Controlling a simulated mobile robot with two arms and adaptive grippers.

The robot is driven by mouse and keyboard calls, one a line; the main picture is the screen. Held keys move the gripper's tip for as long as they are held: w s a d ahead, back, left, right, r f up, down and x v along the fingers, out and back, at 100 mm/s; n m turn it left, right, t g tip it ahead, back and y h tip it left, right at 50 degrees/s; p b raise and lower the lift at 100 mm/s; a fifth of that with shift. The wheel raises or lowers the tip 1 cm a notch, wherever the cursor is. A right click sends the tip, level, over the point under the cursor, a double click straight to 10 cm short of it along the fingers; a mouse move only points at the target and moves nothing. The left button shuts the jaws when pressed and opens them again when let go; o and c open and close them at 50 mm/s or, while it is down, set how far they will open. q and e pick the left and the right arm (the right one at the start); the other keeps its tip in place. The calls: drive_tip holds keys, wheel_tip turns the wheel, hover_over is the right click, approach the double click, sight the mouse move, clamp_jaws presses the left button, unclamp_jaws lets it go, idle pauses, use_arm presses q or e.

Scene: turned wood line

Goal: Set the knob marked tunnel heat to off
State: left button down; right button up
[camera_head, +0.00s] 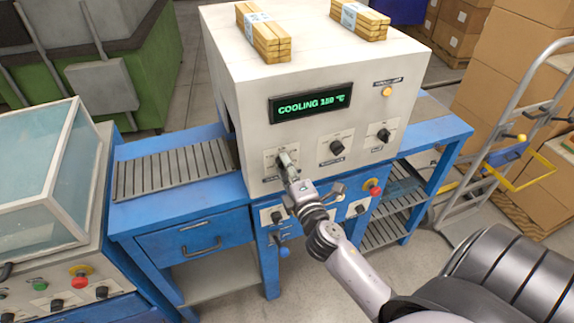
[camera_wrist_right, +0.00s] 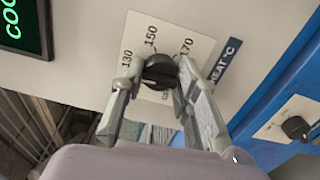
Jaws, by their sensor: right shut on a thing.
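The black tunnel heat knob (camera_wrist_right: 160,70) sits on a white plate (camera_wrist_right: 165,35) marked 130, 150 and 170 in the right wrist view; a dark label (camera_wrist_right: 226,62) beside it shows "HEAT °C". My right gripper (camera_head: 287,165) is at this knob, the left one on the white machine's front, and is shut on it, one finger on each side. The fingers hide part of the plate, and I cannot tell where the knob points. The green display (camera_head: 310,102) above reads "COOLING" with a blurred number in °C. My left gripper is not in view.
Two more knobs (camera_head: 336,147) (camera_head: 384,135) are to the right on the same panel. Below are a red button (camera_head: 375,190) and small switches. A slatted conveyor (camera_head: 170,172) runs out left. Wood bundles (camera_head: 262,35) lie on top. A hand truck (camera_head: 500,150) stands right.

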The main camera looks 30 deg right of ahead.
drive_tip(key=shift+a+n+p, duration=0.1)
drive_tip(key=shift+n+p, duration=4.4)
drive_tip(key=shift+n, duration=7.1)
drive_tip(key=o, duration=1.2)
drive_tip(key=shift+c, duration=0.2)
